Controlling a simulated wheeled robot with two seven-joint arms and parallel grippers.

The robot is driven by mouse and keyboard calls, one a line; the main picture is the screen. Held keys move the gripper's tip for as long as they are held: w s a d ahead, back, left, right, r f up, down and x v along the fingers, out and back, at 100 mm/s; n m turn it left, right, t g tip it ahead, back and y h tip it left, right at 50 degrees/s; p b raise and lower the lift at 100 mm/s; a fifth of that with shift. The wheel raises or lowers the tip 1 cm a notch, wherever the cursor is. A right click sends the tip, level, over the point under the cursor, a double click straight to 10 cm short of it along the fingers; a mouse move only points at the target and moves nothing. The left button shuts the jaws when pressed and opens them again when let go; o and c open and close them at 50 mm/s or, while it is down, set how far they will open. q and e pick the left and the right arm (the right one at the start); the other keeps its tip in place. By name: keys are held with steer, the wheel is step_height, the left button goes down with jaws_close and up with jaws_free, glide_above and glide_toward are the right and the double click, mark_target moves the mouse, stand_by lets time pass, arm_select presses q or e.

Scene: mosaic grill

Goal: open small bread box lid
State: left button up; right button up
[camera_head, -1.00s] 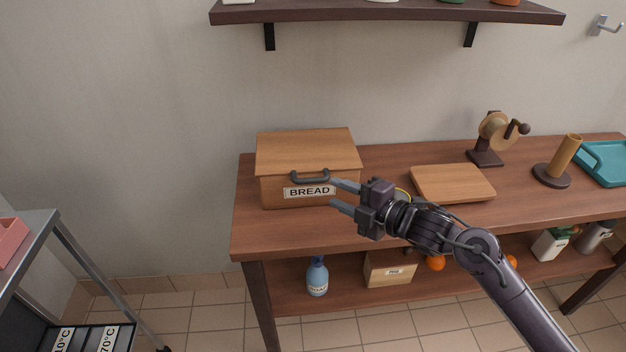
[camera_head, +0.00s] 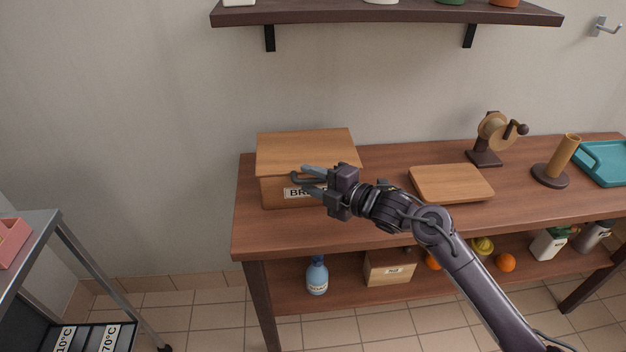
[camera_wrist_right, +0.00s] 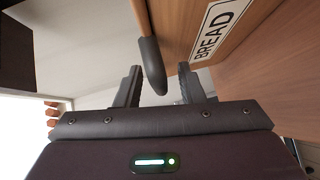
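The wooden bread box (camera_head: 282,188), with a BREAD label, stands at the left end of the wooden table. Its lid (camera_head: 305,150) is down. A dark curved handle (camera_head: 297,180) sits at the lid's front edge, partly hidden by my right gripper. My right gripper (camera_head: 308,180) is open in front of the box. In the right wrist view, the handle (camera_wrist_right: 152,68) reaches between the two spread fingers (camera_wrist_right: 163,88), and no firm contact shows. The BREAD label (camera_wrist_right: 218,28) is to the right there. My left gripper is not in view.
A cutting board (camera_head: 450,183) lies right of the box, with a hand-cranked grinder (camera_head: 497,132) behind it. A wall shelf (camera_head: 380,14) hangs above. The lower shelf holds a blue bottle (camera_head: 317,275) and a small wooden box (camera_head: 390,268). A metal cart (camera_head: 95,275) stands at left.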

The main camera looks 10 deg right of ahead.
jaws_close()
